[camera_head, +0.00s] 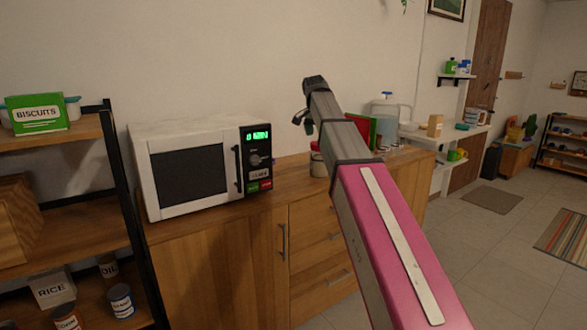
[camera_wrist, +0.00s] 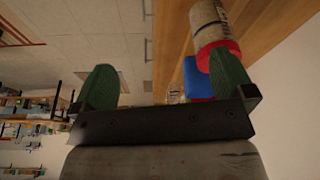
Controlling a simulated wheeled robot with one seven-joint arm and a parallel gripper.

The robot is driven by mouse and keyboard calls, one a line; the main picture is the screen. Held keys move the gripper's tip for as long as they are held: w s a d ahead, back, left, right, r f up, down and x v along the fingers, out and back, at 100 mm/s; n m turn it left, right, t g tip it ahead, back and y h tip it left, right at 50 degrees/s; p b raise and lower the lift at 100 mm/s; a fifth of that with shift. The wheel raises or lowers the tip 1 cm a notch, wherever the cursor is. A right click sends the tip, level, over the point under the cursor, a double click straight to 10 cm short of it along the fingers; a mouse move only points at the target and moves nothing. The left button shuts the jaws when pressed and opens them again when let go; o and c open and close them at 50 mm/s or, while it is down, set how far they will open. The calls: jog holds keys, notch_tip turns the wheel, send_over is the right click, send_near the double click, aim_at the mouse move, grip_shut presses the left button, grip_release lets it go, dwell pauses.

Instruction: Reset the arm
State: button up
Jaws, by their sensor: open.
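My arm, with a long pink link, reaches up and forward over the wooden counter in the head view. My gripper (camera_head: 304,118) is small and dark at its far end, in front of the wall above the counter. In the wrist view my gripper (camera_wrist: 165,82) has two green fingers spread wide apart with nothing held between them. A jar with a red end (camera_wrist: 211,24) and a blue object (camera_wrist: 194,80) show near the right finger, partly hidden by it. I cannot tell how far they are from the finger.
A white microwave (camera_head: 190,165) stands on the wooden counter (camera_head: 275,185) left of my arm. A jar (camera_head: 318,162), a red and green item (camera_head: 361,128) and a water jug (camera_head: 386,112) stand close by the arm. A dark-framed shelf (camera_head: 75,130) is at left. Open floor lies right.

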jog(key=s+d+f+n+g, duration=0.15)
jog(key=s+f, duration=0.35)
jog(key=f, duration=0.8)
jog(key=s+d+f+n+y, duration=0.1)
jog(key=s+d+f+n, duration=0.35)
jog(key=f, duration=0.85)
jog(key=s+d+f, duration=0.1)
jog(key=s+f, duration=0.5)
jog(key=f, duration=0.6)
jog(key=s+d+f+n+y, duration=0.1)
jog(key=s+d+f+n, duration=0.1)
jog(key=s+f, duration=0.9)
jog(key=shift+s+g, duration=0.3)
jog(key=shift+g, duration=0.05)
jog(key=shift+f, duration=0.1)
